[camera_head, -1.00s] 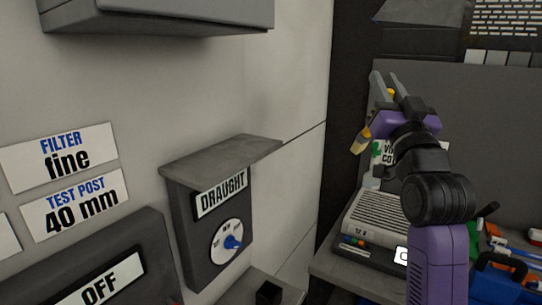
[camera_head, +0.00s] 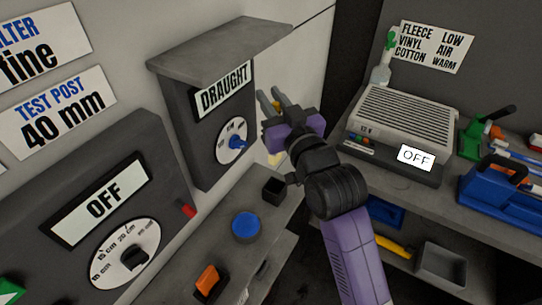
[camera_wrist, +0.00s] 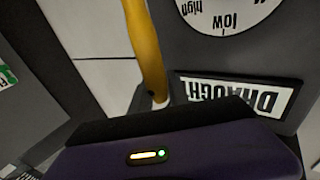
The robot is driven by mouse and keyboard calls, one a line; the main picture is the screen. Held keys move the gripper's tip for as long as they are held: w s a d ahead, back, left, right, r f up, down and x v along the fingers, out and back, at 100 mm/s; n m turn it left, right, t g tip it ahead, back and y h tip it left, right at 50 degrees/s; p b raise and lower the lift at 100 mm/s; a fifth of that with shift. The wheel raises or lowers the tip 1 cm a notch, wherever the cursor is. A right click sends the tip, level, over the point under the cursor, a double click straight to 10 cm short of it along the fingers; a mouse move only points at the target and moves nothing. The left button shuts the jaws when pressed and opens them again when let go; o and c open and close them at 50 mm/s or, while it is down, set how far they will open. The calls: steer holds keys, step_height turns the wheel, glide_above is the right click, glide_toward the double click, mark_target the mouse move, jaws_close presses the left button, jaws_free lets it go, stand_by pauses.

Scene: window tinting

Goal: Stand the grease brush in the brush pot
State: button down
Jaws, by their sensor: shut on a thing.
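My gripper (camera_head: 271,99) is in front of the draught box, its fingers pointing up and left. It is shut on the grease brush, whose yellow handle (camera_wrist: 145,45) crosses the upper part of the wrist view. In the head view the brush's pale lower end (camera_head: 275,158) hangs below the gripper, and most of the handle is hidden by the gripper. A small black square pot (camera_head: 273,190), which looks like the brush pot, stands on the ledge below the gripper. The brush is apart from it.
The draught box (camera_head: 205,135) with its overhanging top (camera_head: 215,45) is close left of my gripper. A blue round thing (camera_head: 246,226) and an orange block (camera_head: 207,279) are on the ledge. A grey heater-like machine (camera_head: 405,125) and a blue toolbox (camera_head: 500,192) stand on the right bench.

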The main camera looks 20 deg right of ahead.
step_height(320, 180, down, 15)
steer(key=shift+f, duration=0.15)
stand_by(0.4)
steer(key=c, duration=1.3)
jaws_free()
steer(key=shift+o, duration=0.2)
steer(key=s+b, duration=0.3)
steer(key=s, duration=0.9)
steer(key=shift+d+f, duration=0.15)
steer(key=shift+f, duration=0.3)
